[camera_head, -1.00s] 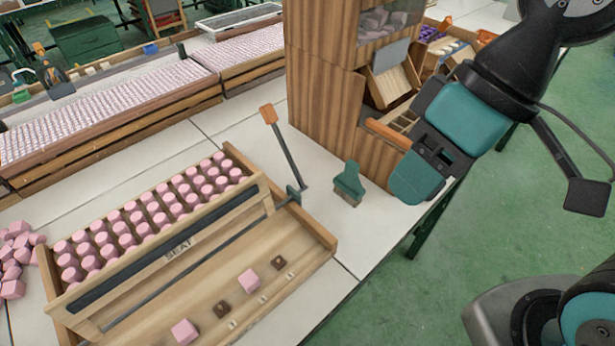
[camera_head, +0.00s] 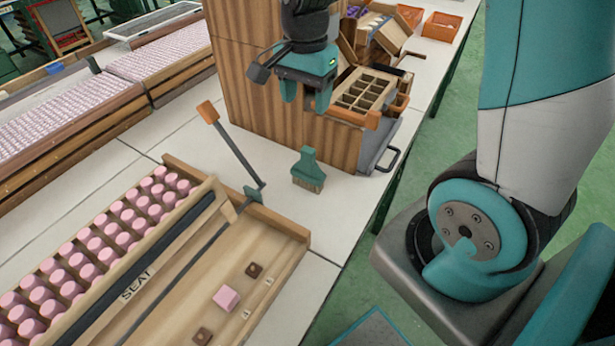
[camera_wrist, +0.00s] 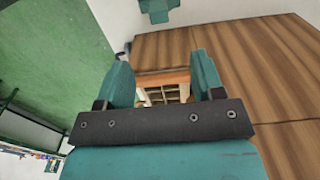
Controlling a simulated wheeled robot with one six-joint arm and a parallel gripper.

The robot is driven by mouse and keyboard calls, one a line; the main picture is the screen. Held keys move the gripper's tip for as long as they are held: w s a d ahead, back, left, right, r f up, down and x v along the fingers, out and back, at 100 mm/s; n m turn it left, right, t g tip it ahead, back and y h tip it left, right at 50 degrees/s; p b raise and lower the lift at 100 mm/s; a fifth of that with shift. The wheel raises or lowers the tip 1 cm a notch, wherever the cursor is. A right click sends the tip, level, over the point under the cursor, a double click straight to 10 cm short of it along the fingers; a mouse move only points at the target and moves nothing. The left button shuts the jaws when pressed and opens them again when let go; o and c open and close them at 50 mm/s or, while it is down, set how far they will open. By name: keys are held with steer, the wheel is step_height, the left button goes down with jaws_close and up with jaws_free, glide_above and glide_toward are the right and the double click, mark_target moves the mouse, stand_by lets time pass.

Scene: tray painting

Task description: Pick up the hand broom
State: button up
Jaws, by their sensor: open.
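The hand broom (camera_head: 308,168) has a teal handle and tan bristles. My gripper (camera_head: 304,106) is open and empty, above and beyond the broom, beside the cabinet front. In the wrist view my two teal fingers (camera_wrist: 160,80) stand apart with nothing between them. A teal piece at the top edge of the wrist view looks like the broom (camera_wrist: 158,8), mostly cut off.
The tall wooden cabinet (camera_head: 240,90) stands close behind the broom. A compartment box (camera_head: 362,92) sits to its right. An orange-handled lever (camera_head: 232,145) rises from the tray, left of the broom. The tray holds pink pieces in rows. White tabletop is clear around the broom.

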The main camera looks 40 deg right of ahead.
mark_target(308, 160)
step_height(308, 160, down, 12)
steer(key=shift+r, duration=0.25)
steer(key=f, duration=0.5)
steer(key=shift+d+f, duration=0.1)
steer(key=shift+d, duration=0.15)
steer(key=shift+c, duration=0.3)
steer(key=c, duration=1)
